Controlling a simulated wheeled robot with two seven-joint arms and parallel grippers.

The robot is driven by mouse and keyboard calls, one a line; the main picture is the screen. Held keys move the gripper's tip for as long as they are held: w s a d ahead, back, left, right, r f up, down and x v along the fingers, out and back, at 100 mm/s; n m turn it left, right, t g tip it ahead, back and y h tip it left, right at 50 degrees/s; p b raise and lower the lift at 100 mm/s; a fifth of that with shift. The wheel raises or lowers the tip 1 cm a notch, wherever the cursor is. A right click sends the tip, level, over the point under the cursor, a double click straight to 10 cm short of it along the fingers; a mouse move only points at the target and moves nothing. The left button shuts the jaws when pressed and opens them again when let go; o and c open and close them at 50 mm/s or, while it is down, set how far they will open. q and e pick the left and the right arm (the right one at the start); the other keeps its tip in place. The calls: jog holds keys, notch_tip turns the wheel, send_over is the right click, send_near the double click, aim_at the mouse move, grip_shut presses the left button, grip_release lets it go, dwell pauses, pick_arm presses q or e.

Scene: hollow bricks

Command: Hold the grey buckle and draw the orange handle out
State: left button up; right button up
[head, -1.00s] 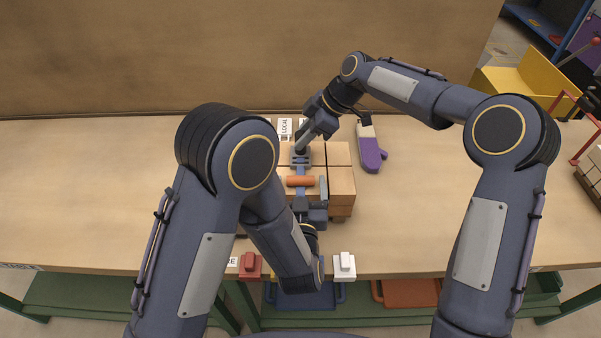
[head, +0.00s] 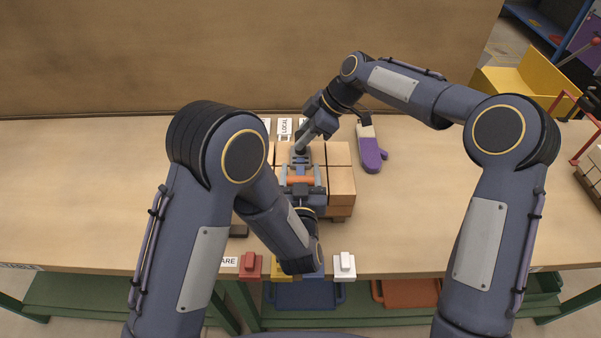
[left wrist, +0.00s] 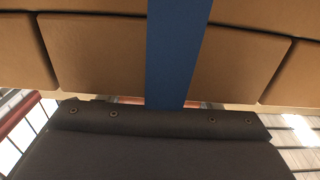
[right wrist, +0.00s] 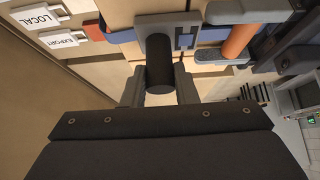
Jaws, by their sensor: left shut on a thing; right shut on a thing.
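A stack of tan hollow bricks (head: 341,180) stands on the table, with a blue strap (left wrist: 178,50) running down its near side. The grey buckle (head: 301,161) sits on top of the stack; it also shows in the right wrist view (right wrist: 168,22). My right gripper (head: 302,148) is shut on the buckle's dark upright post (right wrist: 160,72). The orange handle (head: 300,180) lies crosswise just in front of the buckle and shows in the right wrist view (right wrist: 240,38). My left gripper (head: 301,176) is shut on it, one finger at each end.
A purple mitt (head: 371,152) lies right of the stack. Red (head: 250,265) and white (head: 344,264) blocks sit at the front edge. A dark block (head: 238,231) lies near my left arm. The table is clear at far left.

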pick_arm(q)
jog(key=s, duration=0.7)
jog(key=shift+f, duration=0.1)
jog(key=o, duration=1.1)
jog(key=s, duration=0.7)
jog(key=shift+s, duration=0.25)
